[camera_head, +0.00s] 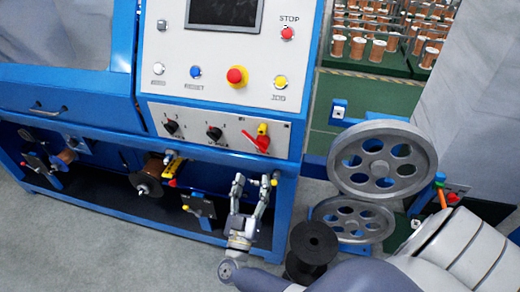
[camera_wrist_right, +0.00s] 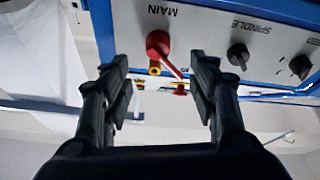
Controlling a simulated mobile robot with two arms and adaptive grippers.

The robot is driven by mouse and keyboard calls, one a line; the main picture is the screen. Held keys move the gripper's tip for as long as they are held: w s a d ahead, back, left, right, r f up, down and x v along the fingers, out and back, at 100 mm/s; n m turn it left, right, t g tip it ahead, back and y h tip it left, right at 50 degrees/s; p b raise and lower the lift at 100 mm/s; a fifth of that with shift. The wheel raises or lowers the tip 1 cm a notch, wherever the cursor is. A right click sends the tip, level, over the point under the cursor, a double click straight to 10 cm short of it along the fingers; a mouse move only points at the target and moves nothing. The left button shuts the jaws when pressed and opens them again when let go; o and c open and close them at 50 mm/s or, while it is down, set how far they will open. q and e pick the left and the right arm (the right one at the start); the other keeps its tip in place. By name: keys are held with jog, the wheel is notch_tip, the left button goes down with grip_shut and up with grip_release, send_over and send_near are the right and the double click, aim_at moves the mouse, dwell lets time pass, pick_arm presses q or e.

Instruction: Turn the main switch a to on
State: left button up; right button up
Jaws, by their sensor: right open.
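The main switch (camera_head: 258,141) is a red lever on the lower white strip of the blue machine's panel, slanting down to the right in the head view. In the right wrist view the switch (camera_wrist_right: 159,43) shows a red knob end and thin red lever beside the MAIN label, with a yellow part near it. My right gripper (camera_head: 256,182) is open and empty, below the switch in the head view, fingers pointing up. In the wrist view its fingers (camera_wrist_right: 160,75) stand on either side of the lever, apparently apart from it. My left gripper is out of view.
Two black knobs (camera_head: 214,132) sit left of the switch. Above are a red emergency button (camera_head: 237,76) and smaller buttons. Grey spoked pulleys (camera_head: 383,160) stand at right, and a black spool (camera_head: 312,245) is close to my right forearm. Bare floor lies at lower left.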

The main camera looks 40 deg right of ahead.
aim_at(260, 150)
jog(key=p+x, duration=0.2)
jog(key=x, duration=0.8)
jog(key=shift+w+d+r, duration=0.1)
jog(key=shift+d+r, duration=0.15)
jog(key=shift+d, duration=0.1)
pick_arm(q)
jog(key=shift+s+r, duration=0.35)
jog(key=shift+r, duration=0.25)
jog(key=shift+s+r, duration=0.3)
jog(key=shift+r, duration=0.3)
pick_arm(e)
jog(key=shift+c, duration=0.7)
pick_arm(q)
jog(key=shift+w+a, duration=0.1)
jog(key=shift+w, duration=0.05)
pick_arm(e)
grip_shut()
